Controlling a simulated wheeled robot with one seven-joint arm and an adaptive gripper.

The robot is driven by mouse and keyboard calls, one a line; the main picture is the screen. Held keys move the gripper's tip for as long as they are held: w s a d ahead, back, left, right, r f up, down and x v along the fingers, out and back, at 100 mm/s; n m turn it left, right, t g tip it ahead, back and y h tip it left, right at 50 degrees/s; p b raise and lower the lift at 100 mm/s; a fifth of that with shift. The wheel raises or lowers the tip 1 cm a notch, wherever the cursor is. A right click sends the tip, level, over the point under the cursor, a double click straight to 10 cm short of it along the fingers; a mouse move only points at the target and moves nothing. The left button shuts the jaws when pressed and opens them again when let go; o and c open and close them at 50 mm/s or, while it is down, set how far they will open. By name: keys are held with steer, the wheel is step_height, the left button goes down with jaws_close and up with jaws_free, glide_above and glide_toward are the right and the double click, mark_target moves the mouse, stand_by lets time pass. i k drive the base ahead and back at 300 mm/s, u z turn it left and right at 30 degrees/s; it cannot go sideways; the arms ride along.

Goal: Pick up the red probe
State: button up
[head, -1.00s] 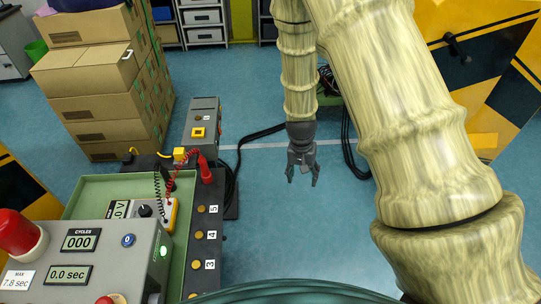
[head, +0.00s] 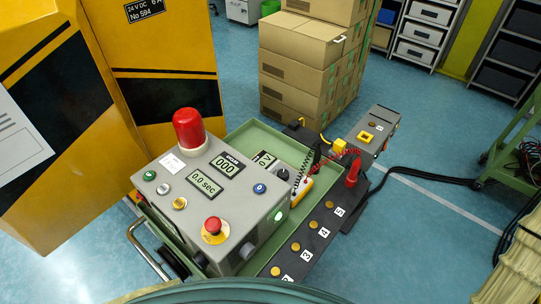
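The red probe (head: 353,173) stands upright at the far end of a dark strip (head: 315,232) set with brass contacts, in the head view. A red coiled lead runs from its top to the left, towards a small yellow-edged meter (head: 303,190) with a display. A black coiled lead rises from the same meter. Nothing is seen touching the red probe.
A grey control box (head: 215,190) with a red lamp and buttons sits in a green tray (head: 255,133). A grey box (head: 376,128) with a yellow switch stands beyond the probe. Cardboard boxes (head: 305,70) are stacked behind, yellow cabinets stand left, and blue floor is open at right.

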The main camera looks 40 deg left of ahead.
mark_target(352, 178)
steer(key=z, duration=0.7)
steer(key=k, duration=0.9)
steer(key=u, duration=1.05)
